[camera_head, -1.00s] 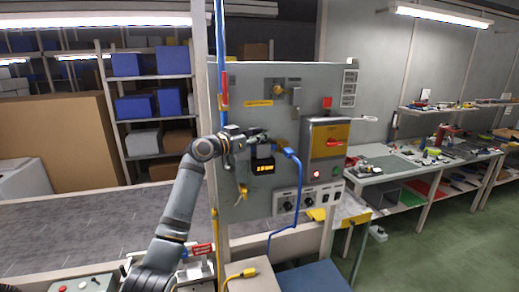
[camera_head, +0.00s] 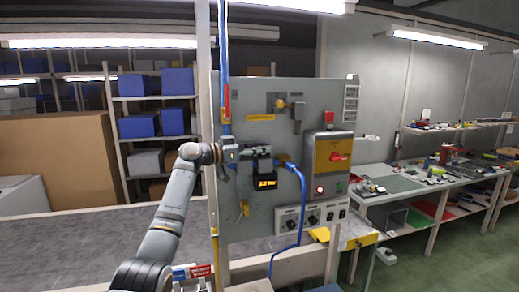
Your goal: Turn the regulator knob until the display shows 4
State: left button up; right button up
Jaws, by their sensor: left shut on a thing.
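My left arm reaches up from the bottom left to the grey panel (camera_head: 262,222). My left gripper (camera_head: 256,152) is at the panel just above the small black display (camera_head: 265,183). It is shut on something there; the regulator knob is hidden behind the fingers. The display has lit yellow characters, too small and blurred to read surely. A blue cable (camera_head: 298,200) hangs from a plug right of the gripper. My right gripper is not in view.
A grey box with a red switch on a yellow plate (camera_head: 333,157) is right of the display. Sockets and dials (camera_head: 308,217) sit below. A workbench (camera_head: 400,185) with tools stands at the right. Shelves with blue bins (camera_head: 140,126) are behind left.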

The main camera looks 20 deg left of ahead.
pick_arm(q)
jog(key=o, duration=1)
jog(key=shift+f, duration=0.1)
jog(key=shift+c, duration=0.2)
jog(key=shift+o, duration=1.1)
jog(key=shift+d, duration=0.1)
jog(key=v, duration=0.7)
jog(key=shift+s+a, duration=0.1)
jog(key=shift+a, duration=0.1)
jog(key=shift+s+a, duration=0.1)
jog(key=shift+s, duration=0.25)
